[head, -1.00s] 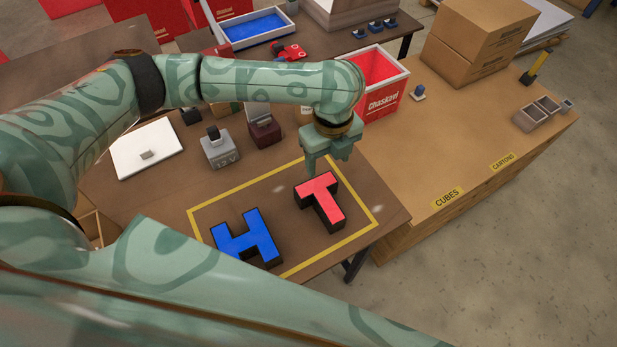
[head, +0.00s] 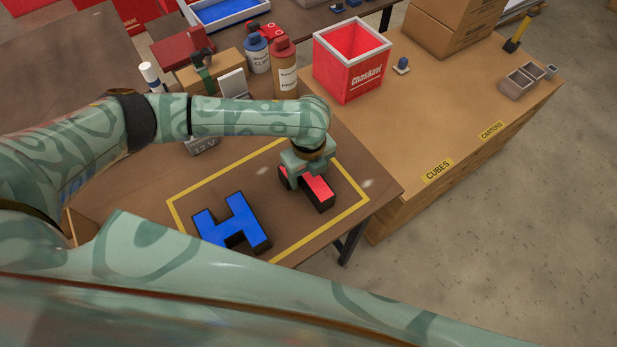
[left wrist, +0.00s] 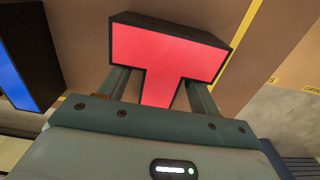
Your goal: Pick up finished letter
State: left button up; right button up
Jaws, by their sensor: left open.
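The red letter T (head: 321,190) with dark sides lies inside the yellow outline on the brown table. The blue letter H (head: 232,222) lies to its left, and part of it shows in the left wrist view (left wrist: 22,78). My left gripper (head: 297,183) is low over the T and hides part of it. In the left wrist view my left gripper (left wrist: 161,92) is open, with one finger on each side of the T's stem below the crossbar (left wrist: 165,48). I cannot tell whether the fingers touch it. My right gripper is not in view.
A red bin (head: 347,85) with a white rim stands on the wooden bench to the right. Bottles (head: 285,68) and a cardboard box (head: 215,75) stand behind my left arm. A yellow outline (head: 345,222) surrounds the letters. The bench front near the CUBES label (head: 437,170) is clear.

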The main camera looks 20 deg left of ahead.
pick_arm(q)
jog(key=shift+f, duration=0.7)
jog(key=shift+r, duration=0.1)
jog(key=c, duration=1.2)
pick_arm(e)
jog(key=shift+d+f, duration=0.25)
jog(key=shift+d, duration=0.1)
pick_arm(q)
jog(key=shift+c, duration=0.2)
